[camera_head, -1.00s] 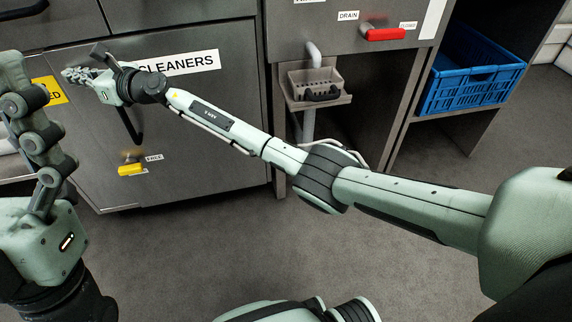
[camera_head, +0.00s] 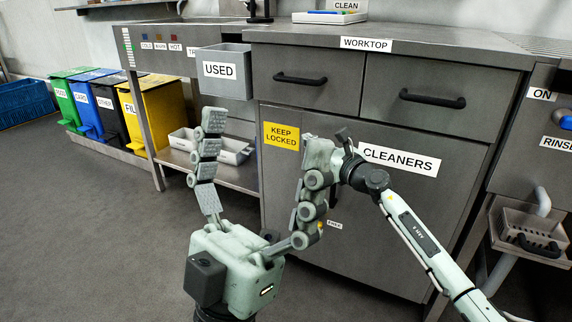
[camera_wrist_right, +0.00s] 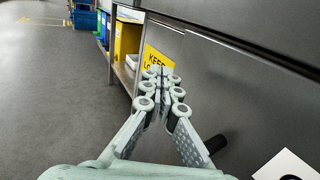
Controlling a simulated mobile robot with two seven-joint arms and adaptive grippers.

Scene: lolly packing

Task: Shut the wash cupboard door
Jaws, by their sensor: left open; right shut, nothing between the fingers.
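The wash cupboard door (camera_head: 390,215) is a grey metal panel with a CLEANERS label (camera_head: 399,160) and a yellow KEEP LOCKED sign (camera_head: 282,135). It looks about flush with the cabinet front; I cannot tell whether a small gap remains. Its dark handle (camera_head: 333,196) is mostly hidden behind my left gripper; it also shows in the right wrist view (camera_wrist_right: 215,144). A small label (camera_head: 335,225) sits low on the door. My left gripper (camera_head: 262,148) is open and empty before the door's left side. My right gripper (camera_wrist_right: 159,72) is shut and empty at the door's front; contact is unclear.
Two drawers (camera_head: 305,78) are above the door under the worktop (camera_head: 400,38). A grey USED bin (camera_head: 222,85) hangs at the left, above a shelf with a white tray (camera_head: 235,150). Colored bins (camera_head: 150,105) stand further left.

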